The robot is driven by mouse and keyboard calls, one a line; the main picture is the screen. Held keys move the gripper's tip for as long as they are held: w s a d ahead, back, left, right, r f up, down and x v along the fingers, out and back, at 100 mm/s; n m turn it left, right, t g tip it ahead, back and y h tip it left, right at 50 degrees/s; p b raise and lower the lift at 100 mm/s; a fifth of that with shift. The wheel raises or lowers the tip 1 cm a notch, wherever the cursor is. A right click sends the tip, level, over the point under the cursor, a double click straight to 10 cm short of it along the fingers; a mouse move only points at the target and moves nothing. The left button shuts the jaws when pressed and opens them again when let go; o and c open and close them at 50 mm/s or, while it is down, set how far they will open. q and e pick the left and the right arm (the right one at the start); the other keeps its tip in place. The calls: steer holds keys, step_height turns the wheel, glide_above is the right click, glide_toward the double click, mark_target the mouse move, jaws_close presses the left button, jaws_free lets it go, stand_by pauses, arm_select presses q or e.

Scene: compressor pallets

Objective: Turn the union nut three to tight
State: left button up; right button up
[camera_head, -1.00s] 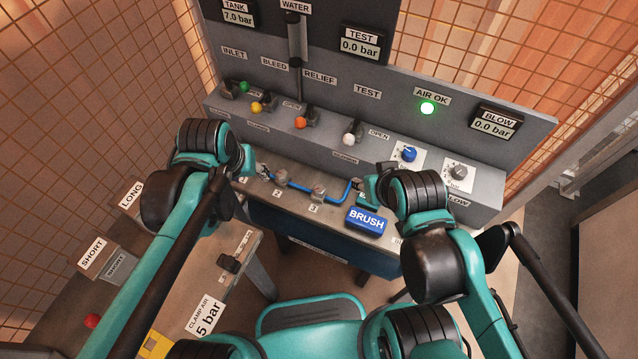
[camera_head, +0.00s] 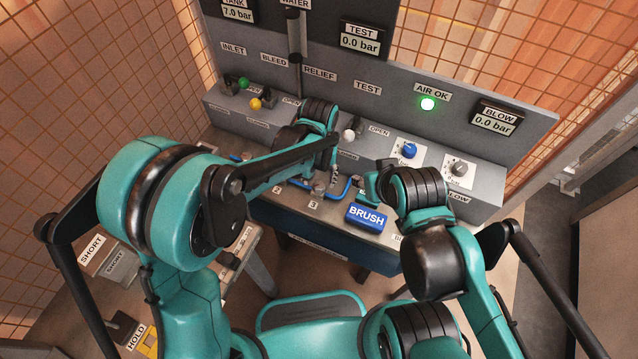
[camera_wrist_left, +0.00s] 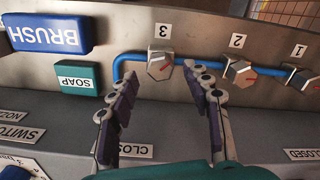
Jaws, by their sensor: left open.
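In the left wrist view my left gripper (camera_wrist_left: 165,80) is open and empty. Its two fingers point toward nut three, one on each side of it in the picture, and I see no contact.
Union nut two (camera_wrist_left: 238,70) and nut one (camera_wrist_left: 298,77) sit along the same pipe. A blue BRUSH block (camera_wrist_left: 48,35) and a green SOAP block (camera_wrist_left: 78,78) are beside nut three. The valve panel (camera_head: 470,200) rises behind the bench.

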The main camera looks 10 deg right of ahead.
mark_target(319, 187)
arm_select(q)
steer(key=shift+f+b, duration=0.3)
steer(key=shift+f, duration=1.05)
jaws_close()
steer(key=shift+m, duration=0.5)
steer(key=m, duration=0.3)
steer(key=shift+m, duration=0.4)
steer(key=m, duration=0.4)
steer(key=shift+m, duration=0.3)
